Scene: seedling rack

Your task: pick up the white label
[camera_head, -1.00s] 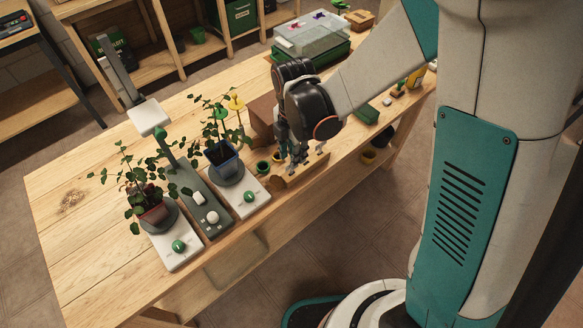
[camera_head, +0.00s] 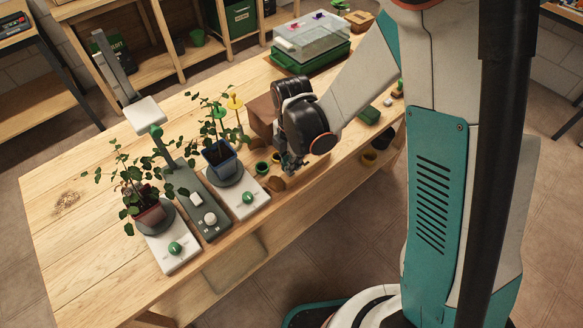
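I cannot make out the white label for certain. A small white piece (camera_head: 388,101) lies at the right part of the wooden table, near a green block (camera_head: 369,114), but I cannot tell if it is a label. My gripper (camera_head: 291,164) points down over the table's front edge area, just right of the small green and yellow pots. Its fingers are small, dark and partly hidden by my wrist, so I cannot tell whether they are open or hold anything. The spot behind my wrist is hidden.
Two potted plants stand on white scales, one in a red pot (camera_head: 149,212) and one in a blue pot (camera_head: 221,160). A grey stand (camera_head: 205,205) with a lamp is between them. A small green pot (camera_head: 262,168) is close to my gripper. The table's left end (camera_head: 90,255) is clear.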

